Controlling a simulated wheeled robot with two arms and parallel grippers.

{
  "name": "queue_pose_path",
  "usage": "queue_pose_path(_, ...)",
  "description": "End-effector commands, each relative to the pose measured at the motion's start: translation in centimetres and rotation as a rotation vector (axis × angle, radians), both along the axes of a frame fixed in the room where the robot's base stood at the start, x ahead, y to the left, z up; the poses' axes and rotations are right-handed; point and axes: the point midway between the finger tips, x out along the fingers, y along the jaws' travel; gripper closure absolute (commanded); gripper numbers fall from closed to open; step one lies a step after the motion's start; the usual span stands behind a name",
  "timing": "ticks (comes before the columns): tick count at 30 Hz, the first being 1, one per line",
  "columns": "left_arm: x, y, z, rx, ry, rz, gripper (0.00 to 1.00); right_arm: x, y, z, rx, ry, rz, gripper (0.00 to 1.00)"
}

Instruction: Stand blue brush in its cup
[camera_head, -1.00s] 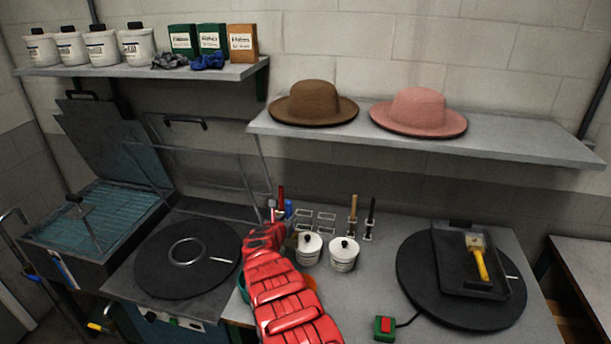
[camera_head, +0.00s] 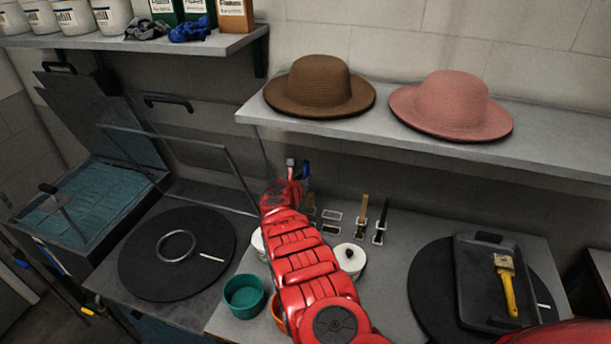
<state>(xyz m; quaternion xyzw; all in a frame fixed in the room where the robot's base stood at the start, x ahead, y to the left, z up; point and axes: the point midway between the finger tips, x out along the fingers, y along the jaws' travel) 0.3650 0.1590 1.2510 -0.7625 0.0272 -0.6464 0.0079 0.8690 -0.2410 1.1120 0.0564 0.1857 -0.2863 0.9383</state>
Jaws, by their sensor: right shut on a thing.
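My right arm reaches up from the bottom middle. Its gripper (camera_head: 297,168) is at the back of the table, small and partly hidden by its own wrist. It is shut on the blue brush (camera_head: 306,170), whose blue part shows just right of the gripper. The brush's lower end is hidden or too small to make out. Small square holders stand on the table to the right; one pale-framed holder (camera_head: 331,215) looks empty. I cannot tell which cup belongs to the blue brush. My left gripper is not in view.
A tan brush (camera_head: 363,210) and a black brush (camera_head: 382,218) stand upright in holders. A white lidded pot (camera_head: 349,259) and a teal bowl (camera_head: 244,295) flank my arm. A dark tray (camera_head: 474,295) holds a yellow-handled brush (camera_head: 507,285). The shelf with hats (camera_head: 560,155) overhangs behind.

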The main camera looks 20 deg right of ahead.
Motion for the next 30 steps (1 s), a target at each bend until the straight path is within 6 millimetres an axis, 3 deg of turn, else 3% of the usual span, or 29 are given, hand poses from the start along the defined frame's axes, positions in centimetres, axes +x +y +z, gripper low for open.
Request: queue_pose_path(30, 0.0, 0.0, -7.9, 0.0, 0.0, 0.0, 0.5, 0.0, -0.2, -8.5, -0.001, -0.002, -0.002, 1.0)
